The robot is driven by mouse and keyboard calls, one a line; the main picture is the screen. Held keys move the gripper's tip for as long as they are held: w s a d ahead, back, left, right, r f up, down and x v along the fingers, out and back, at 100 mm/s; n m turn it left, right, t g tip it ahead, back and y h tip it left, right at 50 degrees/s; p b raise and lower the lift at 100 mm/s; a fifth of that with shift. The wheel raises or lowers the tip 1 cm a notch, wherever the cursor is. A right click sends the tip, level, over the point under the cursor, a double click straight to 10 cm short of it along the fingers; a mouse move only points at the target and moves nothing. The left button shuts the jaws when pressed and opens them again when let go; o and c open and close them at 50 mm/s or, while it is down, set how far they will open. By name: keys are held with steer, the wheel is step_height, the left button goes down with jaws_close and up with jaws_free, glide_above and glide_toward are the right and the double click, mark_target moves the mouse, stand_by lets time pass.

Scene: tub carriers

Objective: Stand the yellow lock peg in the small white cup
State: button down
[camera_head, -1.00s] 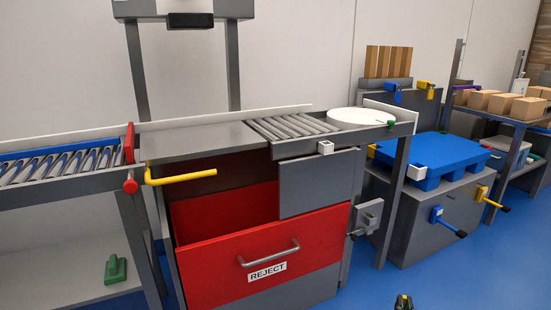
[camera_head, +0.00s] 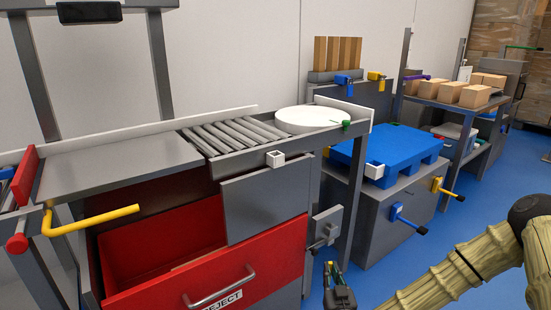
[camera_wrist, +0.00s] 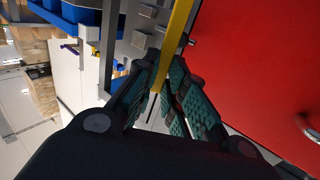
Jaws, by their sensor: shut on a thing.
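My gripper (camera_head: 340,285) is low in the middle of the head view, in front of the grey cabinet. In the wrist view its fingers (camera_wrist: 163,85) are closed on a long yellow piece, which looks like the yellow lock peg (camera_wrist: 177,35). In the head view the held peg is hardly visible. A small white square cup (camera_head: 275,158) is fixed on the front edge of the roller conveyor. A similar white cup (camera_head: 375,170) is at the blue pallet's corner. Both are apart from my gripper.
The red reject drawer (camera_head: 165,245) stands open at the left, under a yellow bar handle (camera_head: 95,220). A grey switch box (camera_head: 328,225) juts out near my gripper. A white disc (camera_head: 308,119) lies at the conveyor's end.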

steer(key=s+a+r+n+g+y+p, duration=0.1)
steer(key=s+a+r+n+y+p, duration=0.25)
steer(key=r, duration=1.25)
steer(key=s+a+r+n+g+y+p, duration=0.1)
steer(key=a+r+y+p, duration=0.45)
steer(key=r, duration=0.95)
steer(key=s+a+r+n+g+y+p, duration=0.1)
steer(key=s+a+r+n+p, duration=0.15)
steer(key=r+p, duration=0.9)
steer(key=w+a+b, duration=0.4)
steer(key=w+b, duration=0.3)
steer(key=w, duration=0.8)
steer(key=shift+w+a, duration=0.15)
steer(key=shift+w, duration=0.2)
steer(key=shift+f, duration=0.55)
steer(key=c, duration=1.5)
jaws_free()
